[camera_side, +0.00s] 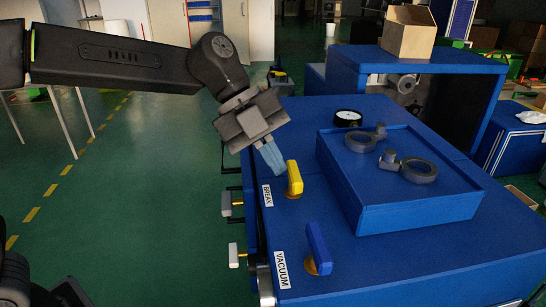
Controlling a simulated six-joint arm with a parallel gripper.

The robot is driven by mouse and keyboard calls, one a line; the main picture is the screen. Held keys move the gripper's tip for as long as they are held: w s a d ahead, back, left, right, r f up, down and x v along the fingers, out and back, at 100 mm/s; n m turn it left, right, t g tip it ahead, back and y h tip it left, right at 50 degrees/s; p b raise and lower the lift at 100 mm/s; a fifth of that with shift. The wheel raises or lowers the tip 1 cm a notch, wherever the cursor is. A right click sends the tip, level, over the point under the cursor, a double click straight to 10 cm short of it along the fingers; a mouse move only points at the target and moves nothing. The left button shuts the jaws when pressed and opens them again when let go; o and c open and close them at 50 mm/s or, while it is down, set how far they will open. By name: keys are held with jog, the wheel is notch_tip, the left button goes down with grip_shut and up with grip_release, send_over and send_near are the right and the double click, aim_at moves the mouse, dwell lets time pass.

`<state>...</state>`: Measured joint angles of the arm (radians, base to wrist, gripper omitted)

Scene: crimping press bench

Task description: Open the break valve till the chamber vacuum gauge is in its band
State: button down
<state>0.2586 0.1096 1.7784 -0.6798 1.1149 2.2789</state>
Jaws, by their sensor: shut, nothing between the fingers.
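The break valve has a yellow lever (294,177) on a brass base, beside a white label reading BREAK (267,195). The lever stands up from the blue bench top. My gripper (274,168) is shut and empty, with its fingertips just left of the yellow lever's upper part; I cannot tell if they touch it. A blue lever (318,245) stands nearer the camera by a VACUUM label (282,270). A round gauge (348,118) with a white face and black rim sits behind the raised blue box; its needle and band are too small to read.
A raised blue box (410,214) with grey ring fittings (419,171) stands right of the levers. A blue housing (420,67) at the back carries an open cardboard box (408,33). Grey-handled fittings (227,204) stick out from the bench's left side. The bench top around the levers is clear.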

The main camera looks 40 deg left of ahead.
jog(key=shift+s+d, duration=0.45)
jog(key=shift+s, duration=0.15)
jog(key=shift+s+a, duration=0.15)
jog(key=shift+a, duration=0.05)
jog(key=s+a+r, duration=0.3)
jog(key=a+r, duration=0.5)
jog(key=a, duration=0.1)
jog(key=s+a+f+n+t+y, duration=0.2)
jog(key=s+a+f+n, duration=0.3)
jog(key=n, duration=0.8)
jog(key=s+a+f+n+t+y, duration=0.3)
jog(key=s+a+f+n+y, duration=0.2)
jog(key=n, duration=0.8)
notch_tip(320, 180, down, 4)
jog(key=shift+s+a+f, duration=0.1)
jog(key=shift+s+a, duration=0.05)
jog(key=shift+s, duration=1)
jog(key=c, duration=1.8)
grip_release()
